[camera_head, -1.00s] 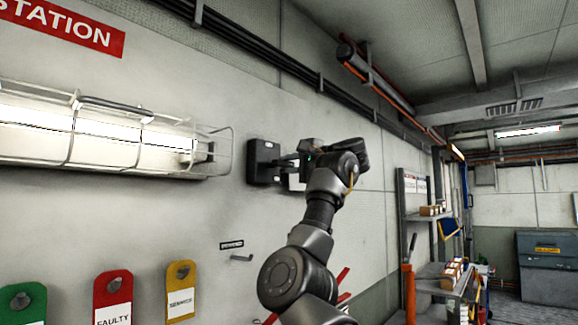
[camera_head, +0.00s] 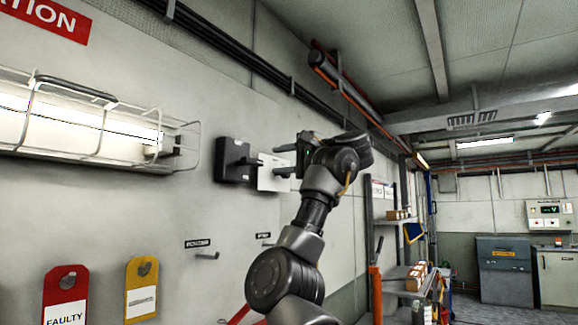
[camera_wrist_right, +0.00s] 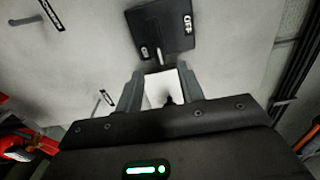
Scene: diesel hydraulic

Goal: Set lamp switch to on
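The lamp switch is a black box (camera_head: 232,160) on the wall, with a short lever (camera_head: 249,161) sticking out. In the right wrist view the box (camera_wrist_right: 163,30) lies ahead of the fingers, with its lever (camera_wrist_right: 158,58) pointing toward them. One marking on it looks like OFF; the other is too small to read. The caged wall lamp (camera_head: 80,125) is lit. My left gripper is out of view.
A white plate (camera_head: 272,180) is on the wall beside the switch, behind the fingers. Red (camera_head: 66,295) and yellow (camera_head: 141,290) tags hang below the lamp. Dark pipes (camera_head: 230,55) run above. A shelf (camera_head: 385,222) stands to the right.

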